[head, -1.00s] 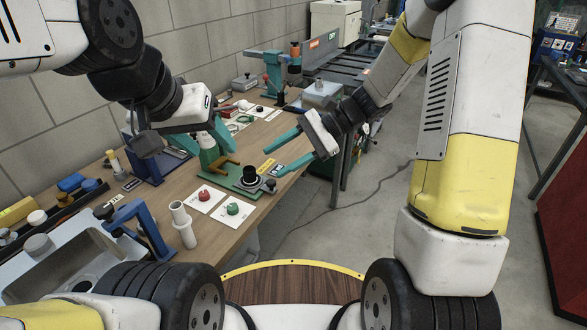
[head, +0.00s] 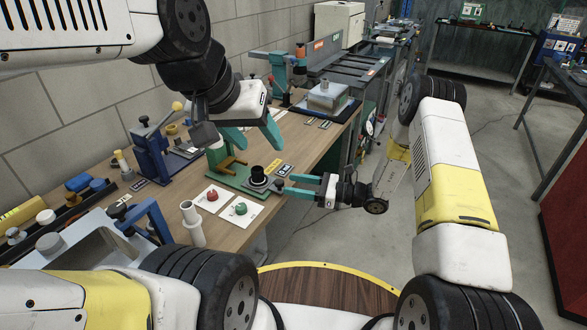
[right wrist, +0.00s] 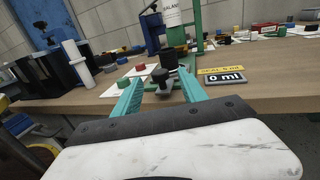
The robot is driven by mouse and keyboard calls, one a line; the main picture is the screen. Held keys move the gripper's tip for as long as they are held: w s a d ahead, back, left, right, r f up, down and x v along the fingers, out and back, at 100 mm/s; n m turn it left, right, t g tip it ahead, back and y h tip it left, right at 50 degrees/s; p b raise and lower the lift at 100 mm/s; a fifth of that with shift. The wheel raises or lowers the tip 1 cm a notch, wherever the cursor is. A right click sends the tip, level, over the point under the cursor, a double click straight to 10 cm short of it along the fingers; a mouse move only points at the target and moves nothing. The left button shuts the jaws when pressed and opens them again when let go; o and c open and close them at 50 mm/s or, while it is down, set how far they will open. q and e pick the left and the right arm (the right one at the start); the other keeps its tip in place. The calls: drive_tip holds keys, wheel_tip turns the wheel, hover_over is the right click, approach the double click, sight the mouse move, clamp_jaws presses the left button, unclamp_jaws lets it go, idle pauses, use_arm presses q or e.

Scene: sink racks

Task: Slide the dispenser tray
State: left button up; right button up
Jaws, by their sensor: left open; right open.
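The right wrist view shows the knob between the fingertips, with the black cup (right wrist: 169,60) just behind. My left gripper (head: 263,149) is open and empty above and behind the dispenser.
Two white cards with a red cap (head: 212,194) and a green cap (head: 240,208) lie left of the tray. A white tube (head: 191,224) and a blue press (head: 150,152) stand farther left. A display reading 0 ml (right wrist: 226,79) sits right of the tray.

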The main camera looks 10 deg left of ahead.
drive_tip(key=shift+w+a, duration=0.15)
drive_tip(key=shift+a, duration=1.65)
clamp_jaws()
